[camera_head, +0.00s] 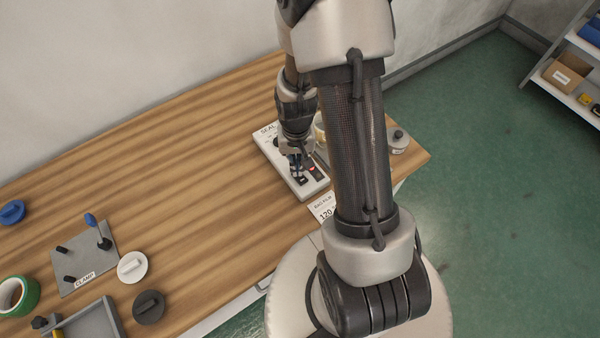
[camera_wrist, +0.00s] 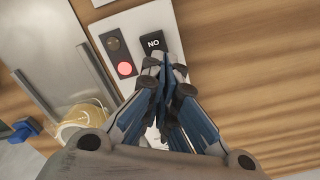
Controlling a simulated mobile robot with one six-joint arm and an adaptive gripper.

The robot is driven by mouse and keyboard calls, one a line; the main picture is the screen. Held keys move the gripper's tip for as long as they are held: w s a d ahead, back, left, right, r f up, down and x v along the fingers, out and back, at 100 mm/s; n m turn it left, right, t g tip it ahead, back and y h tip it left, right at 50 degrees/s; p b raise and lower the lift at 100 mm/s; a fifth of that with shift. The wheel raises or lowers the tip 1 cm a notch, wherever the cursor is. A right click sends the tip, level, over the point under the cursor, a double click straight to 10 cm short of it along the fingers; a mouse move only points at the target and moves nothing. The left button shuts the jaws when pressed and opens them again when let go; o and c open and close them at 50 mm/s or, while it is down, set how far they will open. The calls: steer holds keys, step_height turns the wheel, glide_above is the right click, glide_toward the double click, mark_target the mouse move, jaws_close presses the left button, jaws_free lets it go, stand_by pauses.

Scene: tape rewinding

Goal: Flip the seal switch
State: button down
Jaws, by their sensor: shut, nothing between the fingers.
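The seal panel (camera_head: 268,150) is a white plate marked "SEAL" on the right part of the wooden table. In the wrist view the panel (camera_wrist: 134,22) shows a black switch piece marked "NO" (camera_wrist: 153,44) and a lit red lamp (camera_wrist: 125,69) beside a dark unlit one. My gripper (camera_wrist: 163,62) is shut and empty, with its tips at the lower edge of the "NO" piece. I cannot tell whether they touch it. In the head view my gripper (camera_head: 297,172) is low over the panel. My fingers hide the panel's middle.
A card reading "120" (camera_head: 323,208) lies by the table's front edge. A roll (camera_wrist: 82,125) stands close beside the panel. A grey clamp plate (camera_head: 84,262), a white disc (camera_head: 132,267) and a black disc (camera_head: 149,307) are at left. The middle of the table is clear.

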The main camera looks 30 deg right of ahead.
steer(key=shift+r+p, duration=1.6)
steer(key=shift+r, duration=0.75)
